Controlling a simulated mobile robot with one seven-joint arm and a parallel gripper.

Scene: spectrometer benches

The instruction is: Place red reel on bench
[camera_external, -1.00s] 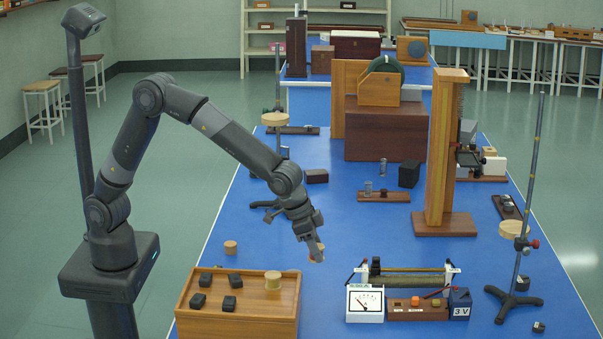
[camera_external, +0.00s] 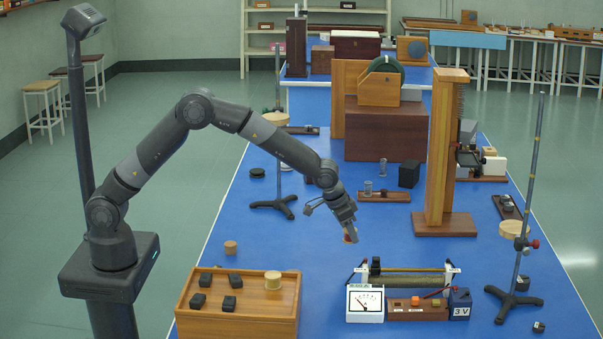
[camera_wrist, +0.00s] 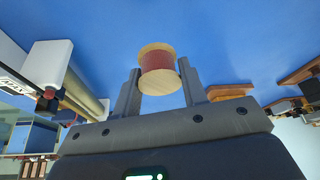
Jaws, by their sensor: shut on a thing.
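My gripper (camera_external: 347,232) is shut on the red reel (camera_wrist: 158,69). In the wrist view the reel has pale wooden ends and a red winding, and it sits between the two fingers. In the external view the reel (camera_external: 351,236) shows only as a small reddish patch at the fingertips, held above the blue bench (camera_external: 330,258). It is behind and a little left of the white meter; how high it is above the bench is hard to tell.
A white meter (camera_external: 365,304) and a rheostat (camera_external: 410,280) stand in front of my gripper. A wooden box (camera_external: 240,322) with black pieces and a pale reel (camera_external: 272,280) is at front left. A small wooden reel (camera_external: 231,248) stands behind it. Bare bench lies left of my gripper.

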